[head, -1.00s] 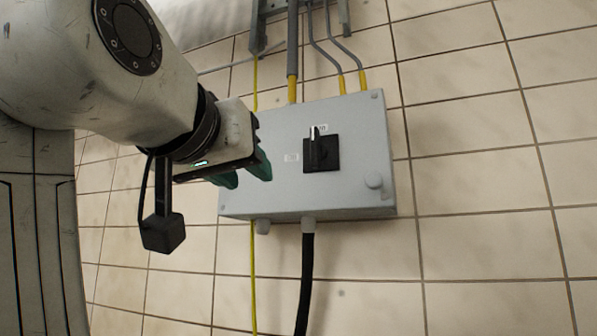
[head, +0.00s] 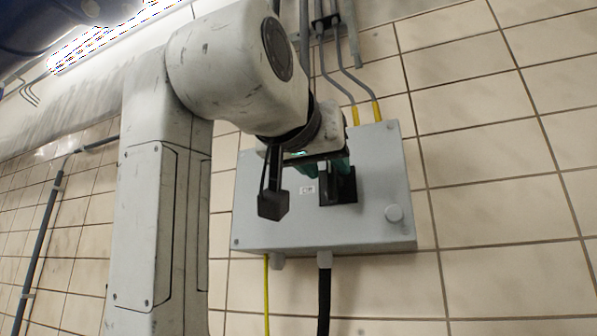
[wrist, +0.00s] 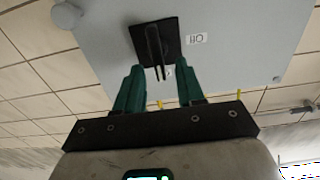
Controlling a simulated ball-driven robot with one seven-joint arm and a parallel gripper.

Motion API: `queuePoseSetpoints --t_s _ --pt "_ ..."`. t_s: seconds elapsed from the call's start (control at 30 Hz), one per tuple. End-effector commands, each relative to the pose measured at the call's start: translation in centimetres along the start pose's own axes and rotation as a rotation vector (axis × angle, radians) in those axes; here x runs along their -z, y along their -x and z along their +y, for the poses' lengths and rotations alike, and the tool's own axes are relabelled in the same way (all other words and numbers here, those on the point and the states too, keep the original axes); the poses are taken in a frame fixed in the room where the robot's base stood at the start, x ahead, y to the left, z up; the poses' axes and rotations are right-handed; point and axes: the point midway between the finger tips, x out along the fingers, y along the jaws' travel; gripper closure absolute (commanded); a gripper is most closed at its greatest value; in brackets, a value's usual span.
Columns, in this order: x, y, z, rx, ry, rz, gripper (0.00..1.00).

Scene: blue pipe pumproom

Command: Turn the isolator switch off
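The isolator switch (head: 342,190) is a black square plate with a raised handle on the front of a light grey box. In the wrist view, the switch (wrist: 154,42) shows whole; its handle points to the label partly seen between my fingers, not to the other label (wrist: 197,39) beside the plate. My gripper (wrist: 161,66) is open, with one green finger on each side of the handle's end and a gap to both. In the head view, my gripper (head: 335,163) covers the upper part of the switch. Whether the fingers reach handle depth I cannot tell.
The grey box (head: 375,225) is fixed to a tiled wall (head: 480,180) and has a round knob (head: 394,213) at its lower right. Conduits with yellow ends (head: 376,110) enter from above; a black cable (head: 323,300) and yellow cable (head: 267,290) leave below.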

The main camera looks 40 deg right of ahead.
Motion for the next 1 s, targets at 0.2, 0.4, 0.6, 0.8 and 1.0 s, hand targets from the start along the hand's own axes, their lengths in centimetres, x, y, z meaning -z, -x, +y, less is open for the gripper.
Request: queuePoseSetpoints --t_s 0.2,0.4,0.6,0.8,1.0 --pt "-0.01 -1.39 0.02 0.000 0.000 -0.001 0.62" --pt "-0.03 -1.49 0.01 0.001 0.000 0.000 0.62" --pt "-0.03 -1.47 0.00 0.001 0.000 0.000 0.74" --pt "-0.02 -1.46 -0.01 0.001 0.000 0.000 0.93" --pt "-0.02 -1.46 -0.01 0.001 0.000 0.000 1.00"
